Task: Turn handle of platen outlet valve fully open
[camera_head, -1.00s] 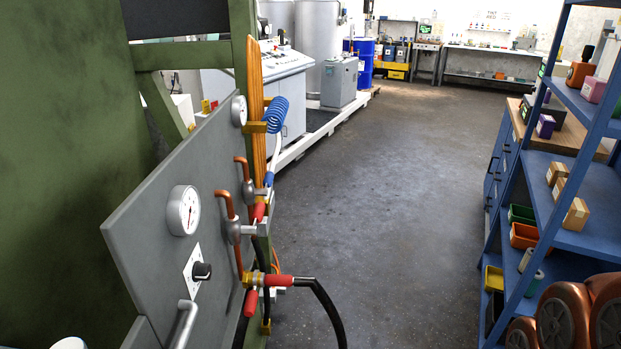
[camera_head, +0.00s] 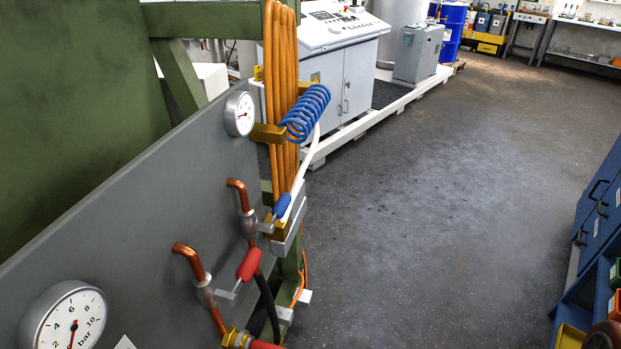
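Several lever valves sit along the right edge of a grey panel (camera_head: 150,215). One has a red handle (camera_head: 249,263) that slants up to the right beside a copper pipe (camera_head: 188,260). Above it a blue handle (camera_head: 283,205) also slants up, near a white hose (camera_head: 308,160). Another red handle (camera_head: 265,345) is cut off at the bottom edge by a brass fitting (camera_head: 235,338). No readable label tells which is the platen outlet valve. My gripper is not in view.
A large pressure gauge (camera_head: 65,315) and a smaller gauge (camera_head: 239,113) are on the panel. A coiled blue hose (camera_head: 306,112) and orange cables (camera_head: 280,90) hang at its edge. The floor (camera_head: 430,190) is clear; blue drawers (camera_head: 600,205) stand at right.

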